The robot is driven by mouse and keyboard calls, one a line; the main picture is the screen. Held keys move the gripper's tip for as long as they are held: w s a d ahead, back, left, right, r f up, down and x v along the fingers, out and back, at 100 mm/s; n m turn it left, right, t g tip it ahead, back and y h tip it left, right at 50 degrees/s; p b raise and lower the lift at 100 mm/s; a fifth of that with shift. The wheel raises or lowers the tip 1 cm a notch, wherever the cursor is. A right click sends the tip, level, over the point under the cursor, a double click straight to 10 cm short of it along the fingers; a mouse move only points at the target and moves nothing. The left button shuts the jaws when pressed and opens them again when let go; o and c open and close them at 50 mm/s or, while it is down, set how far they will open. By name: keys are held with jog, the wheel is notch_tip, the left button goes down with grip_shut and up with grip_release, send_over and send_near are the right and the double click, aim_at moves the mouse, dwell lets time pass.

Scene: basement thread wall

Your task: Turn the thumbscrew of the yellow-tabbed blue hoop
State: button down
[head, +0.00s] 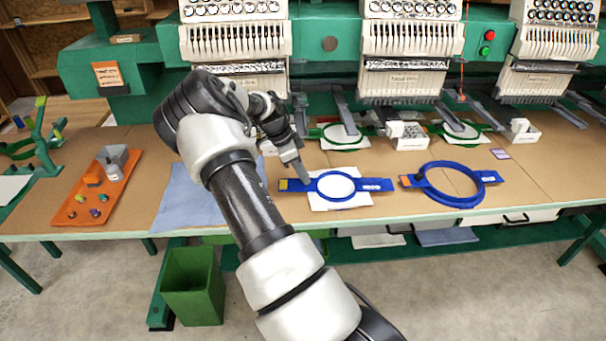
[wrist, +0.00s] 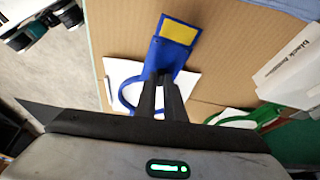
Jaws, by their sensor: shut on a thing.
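The blue hoop (head: 352,199) lies flat on the table with white fabric (head: 336,185) in it. Its left arm ends in a yellow tab (head: 283,184). In the wrist view the yellow tab (wrist: 179,29) and blue arm (wrist: 160,54) point away, and part of the ring (wrist: 128,96) shows. My gripper (head: 305,180) comes down at the ring's left side, where the arm joins it. In the wrist view its dark fingers (wrist: 164,78) are close together at that joint. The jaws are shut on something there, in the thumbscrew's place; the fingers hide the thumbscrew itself.
A second blue hoop (head: 480,201) with an orange tab lies to the right. Green hoops (head: 343,144) sit under the embroidery machine heads behind. An orange tray (head: 72,212) and blue cloth (head: 184,200) lie left. A white box (head: 408,135) stands behind. Bare table shows in front of the machines.

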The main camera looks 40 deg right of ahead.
jog(key=shift+f, duration=0.1)
jog(key=c, duration=1.8)
grip_release()
jog(key=shift+c, duration=0.2)
jog(key=p+v, duration=0.1)
jog(key=v, duration=1.6)
jog(key=shift+r, duration=0.2)
jog(key=shift+w+a, duration=0.1)
